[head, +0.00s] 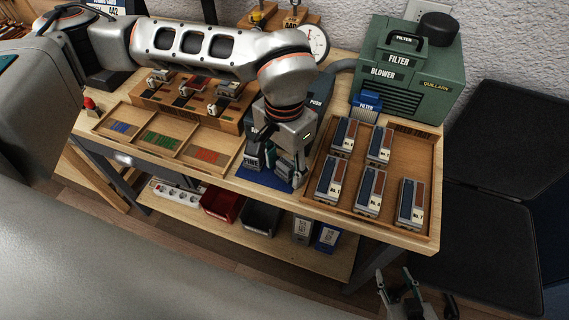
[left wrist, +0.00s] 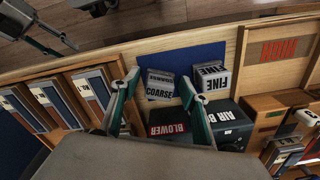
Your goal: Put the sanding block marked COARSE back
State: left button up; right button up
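The sanding block marked COARSE (left wrist: 160,85) is on a blue mat (left wrist: 198,57) near the bench's front edge. Beside it on the mat is the block marked FINE (left wrist: 212,76), also visible in the head view (head: 252,161). My left gripper (head: 285,172) points down over the mat. In the left wrist view its two fingers are spread, with the COARSE block seen between their tips; I cannot tell whether they touch it. In the head view the gripper mostly hides that block. My right gripper (head: 404,292) is low in front of the bench, fingers apart and empty.
Dark boxes marked BLOWER (left wrist: 170,122) and AIR B (left wrist: 228,118) stand behind the blocks. A wooden tray (head: 420,160) with several striped blocks is to the right. A tray with coloured strips (head: 160,138) is to the left. A green filter blower (head: 410,70) stands at the back.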

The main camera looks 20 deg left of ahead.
aim_at(284, 165)
pick_arm(q)
jog(key=shift+r, duration=0.1)
jog(key=shift+r, duration=0.3)
notch_tip(284, 165, up, 12)
jog(key=shift+f+p, duration=0.15)
jog(key=shift+p, duration=0.2)
dwell(0.5)
jog(key=shift+s+f, duration=0.1)
jog(key=shift+s, duration=0.05)
